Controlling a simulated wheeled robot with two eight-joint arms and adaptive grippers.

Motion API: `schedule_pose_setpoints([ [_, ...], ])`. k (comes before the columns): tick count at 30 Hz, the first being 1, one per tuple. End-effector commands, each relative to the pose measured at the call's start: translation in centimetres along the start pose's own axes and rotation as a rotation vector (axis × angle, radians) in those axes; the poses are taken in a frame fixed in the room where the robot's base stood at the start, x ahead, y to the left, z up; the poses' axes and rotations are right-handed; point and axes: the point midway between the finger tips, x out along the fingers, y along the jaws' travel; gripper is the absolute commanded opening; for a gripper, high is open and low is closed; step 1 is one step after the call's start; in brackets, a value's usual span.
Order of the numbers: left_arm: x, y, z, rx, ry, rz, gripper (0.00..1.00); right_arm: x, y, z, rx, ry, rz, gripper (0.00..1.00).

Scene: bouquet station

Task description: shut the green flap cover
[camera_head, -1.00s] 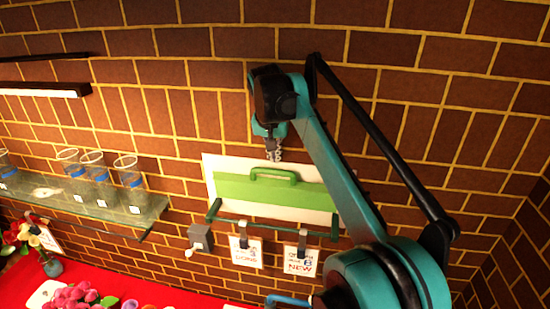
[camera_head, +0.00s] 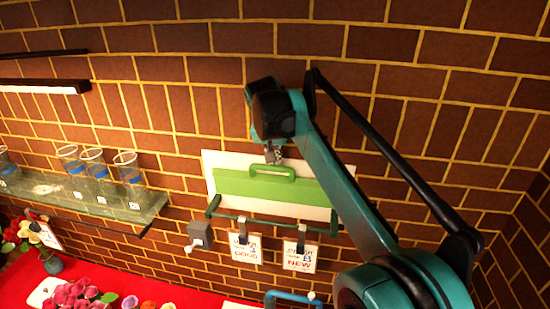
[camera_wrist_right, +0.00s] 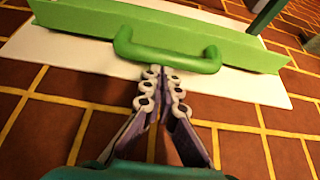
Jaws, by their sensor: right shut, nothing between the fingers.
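The green flap cover (camera_head: 225,185) is on a white board (camera_head: 320,213) on the brick wall. A raised green handle (camera_head: 285,170) stands at its upper edge in the head view. In the wrist view the flap (camera_wrist_right: 80,20) crosses the top, its handle (camera_wrist_right: 190,60) facing me. It appears to stand out from the board at an angle; how far is hard to tell. My right gripper (camera_head: 273,158) is shut and empty, its fingertips (camera_wrist_right: 160,74) close to the middle of the handle. I cannot tell whether they touch. My left gripper is not in view.
A teal rail (camera_head: 270,219) runs under the board, with two price cards (camera_head: 245,249) (camera_head: 300,257) hanging below and a grey box (camera_head: 200,233) at left. A glass shelf (camera_head: 100,205) holds several glasses. Flowers (camera_head: 75,293) lie on the red table (camera_head: 170,290). A blue loop (camera_head: 290,298) shows below.

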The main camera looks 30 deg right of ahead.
Motion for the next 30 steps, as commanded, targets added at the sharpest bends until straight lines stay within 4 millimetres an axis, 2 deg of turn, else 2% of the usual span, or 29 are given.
schedule_pose_setpoints([
  [10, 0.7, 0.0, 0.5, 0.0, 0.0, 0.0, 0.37, -0.2, 0.0, 0.8, -0.002, 0.089, -0.001, 0.0],
  [17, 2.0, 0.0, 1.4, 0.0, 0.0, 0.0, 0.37, -0.3, 0.0, 2.1, -0.002, 0.163, -0.002, 0.0],
  [22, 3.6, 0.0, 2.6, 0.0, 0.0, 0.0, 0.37, -0.3, -0.1, 4.2, -0.005, 0.18, -0.003, 0.0],
  [30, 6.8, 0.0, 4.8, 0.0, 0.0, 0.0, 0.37, 0.1, -0.1, 8.8, -0.008, 0.443, -0.008, 0.0],
])
